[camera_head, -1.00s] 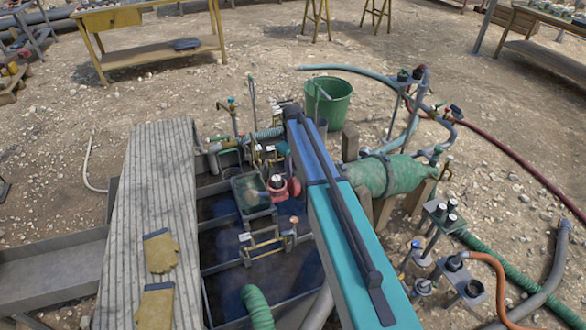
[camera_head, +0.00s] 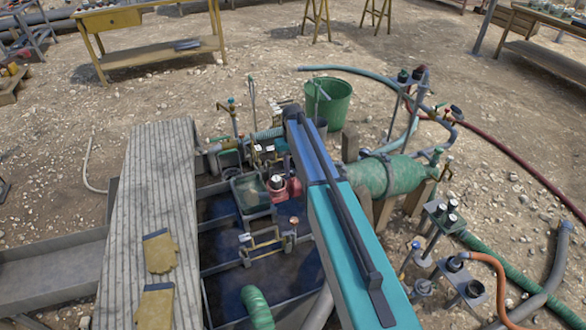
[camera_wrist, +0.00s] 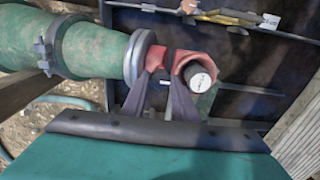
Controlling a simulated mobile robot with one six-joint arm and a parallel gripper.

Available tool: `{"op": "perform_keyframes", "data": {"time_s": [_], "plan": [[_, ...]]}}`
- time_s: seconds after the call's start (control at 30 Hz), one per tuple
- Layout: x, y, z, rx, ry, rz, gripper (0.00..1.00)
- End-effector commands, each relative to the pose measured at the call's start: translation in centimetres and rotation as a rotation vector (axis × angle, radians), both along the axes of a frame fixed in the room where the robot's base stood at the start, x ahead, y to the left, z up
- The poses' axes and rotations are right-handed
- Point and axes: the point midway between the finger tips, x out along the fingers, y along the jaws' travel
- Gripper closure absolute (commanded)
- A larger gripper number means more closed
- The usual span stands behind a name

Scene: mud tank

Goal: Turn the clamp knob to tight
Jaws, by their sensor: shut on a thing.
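In the wrist view a red fitting (camera_wrist: 190,62) sits beside the flanged end of a green pipe. A dark round piece with a pale marked face (camera_wrist: 201,79) stands in its collar; the red fitting also shows in the head view (camera_head: 291,188). My gripper (camera_wrist: 162,78) has its two dark fingers at the red fitting, shut on a red part that appears to be the clamp knob. The fingertips partly cover the grip, and the knob's exact turn cannot be read. In the head view my arm hides the gripper.
A metal clamp band (camera_wrist: 45,52) wraps the green pipe (camera_wrist: 90,48). A plank walkway (camera_head: 150,215) with yellow gloves (camera_head: 160,252) runs left of the dark tank. A green bucket (camera_head: 327,103) stands behind. Pipes and knobbed stands (camera_head: 440,212) crowd the right.

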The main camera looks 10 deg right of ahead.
Motion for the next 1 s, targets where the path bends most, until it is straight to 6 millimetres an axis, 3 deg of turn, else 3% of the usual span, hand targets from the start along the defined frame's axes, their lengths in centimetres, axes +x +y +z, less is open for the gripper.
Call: {"op": "perform_keyframes", "data": {"time_s": [0.2,0.23,0.33,0.73,1.0], "plan": [[0.1,0.0,0.1,0.001,-0.003,-0.001,0.96],[0.1,0.0,0.1,0.001,-0.003,-0.001,0.69],[0.1,0.0,0.1,0.000,-0.002,0.000,0.55],[0.0,0.0,0.3,0.000,-0.001,0.001,0.55],[0.0,0.0,2.3,0.000,-0.002,0.001,0.55]]}}
